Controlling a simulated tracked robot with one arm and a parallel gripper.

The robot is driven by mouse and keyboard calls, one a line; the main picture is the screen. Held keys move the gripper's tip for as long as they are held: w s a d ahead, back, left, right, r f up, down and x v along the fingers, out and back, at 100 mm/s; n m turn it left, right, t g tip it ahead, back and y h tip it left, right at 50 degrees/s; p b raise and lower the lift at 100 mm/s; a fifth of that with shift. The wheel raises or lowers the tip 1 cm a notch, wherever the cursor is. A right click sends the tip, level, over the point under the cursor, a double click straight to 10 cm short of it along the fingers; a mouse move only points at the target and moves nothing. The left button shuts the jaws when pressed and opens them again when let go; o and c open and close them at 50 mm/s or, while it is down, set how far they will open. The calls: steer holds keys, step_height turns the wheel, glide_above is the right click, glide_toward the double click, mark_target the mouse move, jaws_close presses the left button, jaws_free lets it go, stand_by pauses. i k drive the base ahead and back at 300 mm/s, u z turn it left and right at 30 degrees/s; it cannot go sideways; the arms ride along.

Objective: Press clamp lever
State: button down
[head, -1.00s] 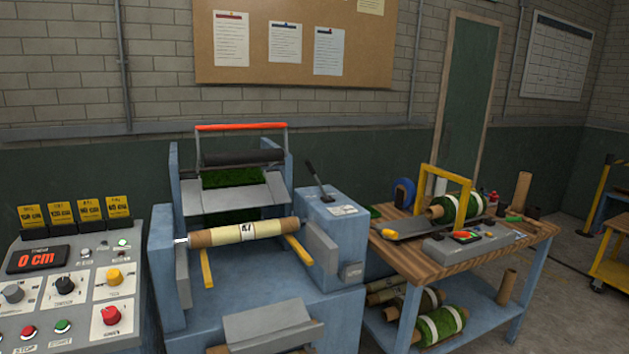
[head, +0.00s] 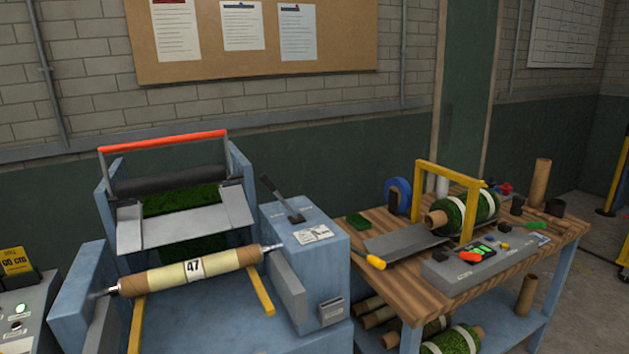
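The clamp lever (head: 280,198) is a black handle on a dark base, on top of the blue housing (head: 318,262) at the right side of the machine. It leans up and to the left. A label lies on the housing beside it. A cardboard core (head: 225,267) marked 47 lies across the machine, held between its two side arms. Behind it are a dark roller (head: 165,182), green turf (head: 182,201) and a red-orange bar (head: 163,141). My gripper is not in view.
A wooden workbench (head: 410,290) stands to the right with a turf roll (head: 466,215), a yellow frame (head: 420,190), a blue tape roll (head: 397,196) and a grey device (head: 485,262). A control panel (head: 25,312) shows at the lower left edge.

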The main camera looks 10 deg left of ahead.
mark_target(263, 177)
steer(key=u, duration=0.25)
steer(key=i, duration=1.4)
steer(key=u, duration=0.75)
steer(key=k, duration=0.9)
steer(key=u, duration=0.15)
steer(key=i, duration=0.95)
steer(key=z, duration=0.05)
